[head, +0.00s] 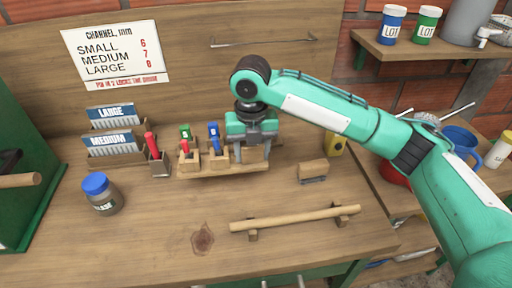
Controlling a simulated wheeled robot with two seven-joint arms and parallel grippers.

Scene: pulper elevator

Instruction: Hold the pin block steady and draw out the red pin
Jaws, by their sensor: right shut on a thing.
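The wooden pin block (222,171) sits on the bench below the sign, with raised wooden pieces on it. Its left piece carries a green-topped pin (185,131) with a red part (184,146) just below. The piece beside it carries a blue pin (214,132). Another red handle (151,145) stands in a small separate holder (159,166) to the left. My right gripper (252,154) points down at the block's right end, its fingers shut on the block. What lies between the fingers is mostly hidden. My left gripper is not in view.
Card boxes marked LARGE (111,115) and MEDIUM (113,142) stand at the back left. A blue-lidded jar (102,195) stands in front of them. A wooden bar (296,217) and a brush (313,171) lie to the right. The front left bench is clear.

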